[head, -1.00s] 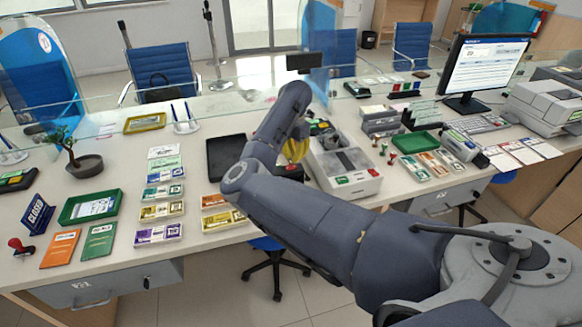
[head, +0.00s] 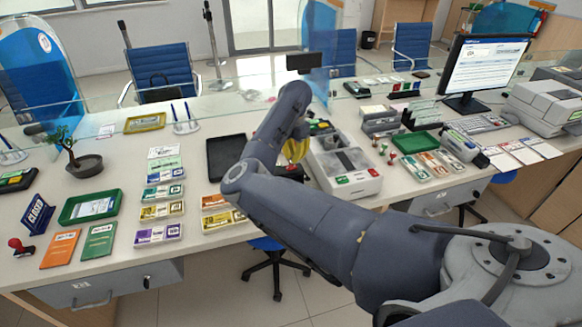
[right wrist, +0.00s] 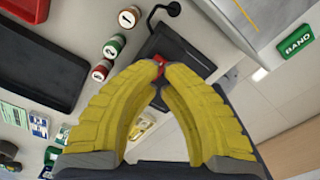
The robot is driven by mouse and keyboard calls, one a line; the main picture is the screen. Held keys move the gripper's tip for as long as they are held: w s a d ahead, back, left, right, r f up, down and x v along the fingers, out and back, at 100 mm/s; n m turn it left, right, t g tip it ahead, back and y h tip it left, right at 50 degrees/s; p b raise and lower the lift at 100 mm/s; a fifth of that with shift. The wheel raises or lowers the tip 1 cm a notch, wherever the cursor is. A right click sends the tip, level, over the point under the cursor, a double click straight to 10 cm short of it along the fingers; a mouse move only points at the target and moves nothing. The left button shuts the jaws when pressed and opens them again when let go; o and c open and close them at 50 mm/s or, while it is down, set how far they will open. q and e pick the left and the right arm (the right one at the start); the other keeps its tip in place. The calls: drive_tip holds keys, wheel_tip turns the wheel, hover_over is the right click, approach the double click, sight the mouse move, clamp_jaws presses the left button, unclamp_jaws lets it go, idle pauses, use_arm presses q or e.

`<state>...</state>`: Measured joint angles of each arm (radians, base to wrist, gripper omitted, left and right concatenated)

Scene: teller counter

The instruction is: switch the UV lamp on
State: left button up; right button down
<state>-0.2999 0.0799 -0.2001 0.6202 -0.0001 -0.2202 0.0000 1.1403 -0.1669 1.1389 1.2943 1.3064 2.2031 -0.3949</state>
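My right gripper (head: 296,150), with yellow fingers, is over the counter between the black tray and the white machine. In the right wrist view its fingertips (right wrist: 160,67) come together, with a small red part showing at the tips. I cannot tell whether they touch it. A dark box-like device (right wrist: 182,50) with a black curved stem lies beyond the fingers and looks like the UV lamp. The fingers hide part of it. In the head view my right arm covers most of that spot. Whether the lamp is lit cannot be seen. My left gripper is not in view.
A black tray (head: 225,157) lies left of my right gripper. A white banding machine (head: 345,170) stands close on its right; its green BAND button (right wrist: 298,41) shows in the right wrist view. Several round numbered pieces (right wrist: 113,47) stand near the fingers. Banknote bundles (head: 160,211) lie further left.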

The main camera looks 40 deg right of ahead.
sight(294, 166)
drive_tip(key=shift+f, duration=2)
idle(1.6)
drive_tip(key=shift+r, duration=3.55)
